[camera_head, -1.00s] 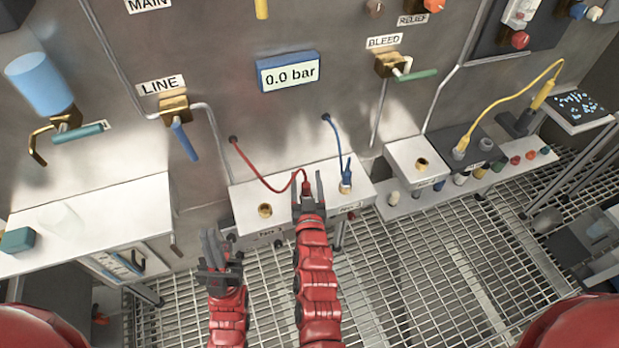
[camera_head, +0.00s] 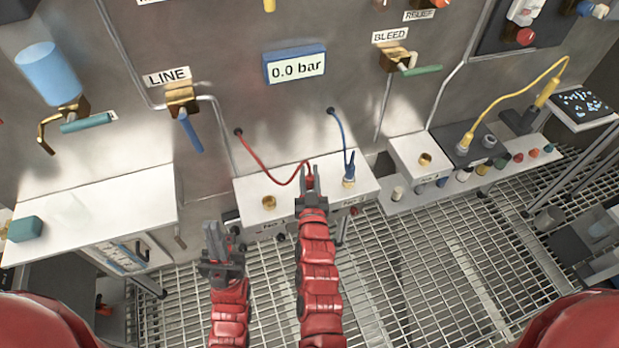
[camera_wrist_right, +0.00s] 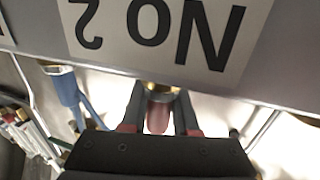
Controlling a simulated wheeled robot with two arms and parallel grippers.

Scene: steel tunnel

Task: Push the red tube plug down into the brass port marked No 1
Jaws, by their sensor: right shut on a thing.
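The red tube plug (camera_head: 309,181) sits at the end of the red tube (camera_head: 268,174). My right gripper (camera_head: 309,184) is shut on it over the white port box (camera_head: 325,189). In the right wrist view the plug (camera_wrist_right: 158,112) is between the fingers (camera_wrist_right: 160,118), with brass at its end. A "No 2" label (camera_wrist_right: 160,25) is in front of it, inverted. Whether the plug sits in a port cannot be told. My left gripper (camera_head: 222,245) is open and empty, front left of the box.
A blue plug (camera_head: 349,173) stands in the right port, with its blue tube (camera_head: 342,135) rising to the wall. The LINE valve's blue handle (camera_head: 190,132) hangs at left. A white cabinet top (camera_head: 100,205) is at far left. Grating (camera_head: 430,260) lies in front.

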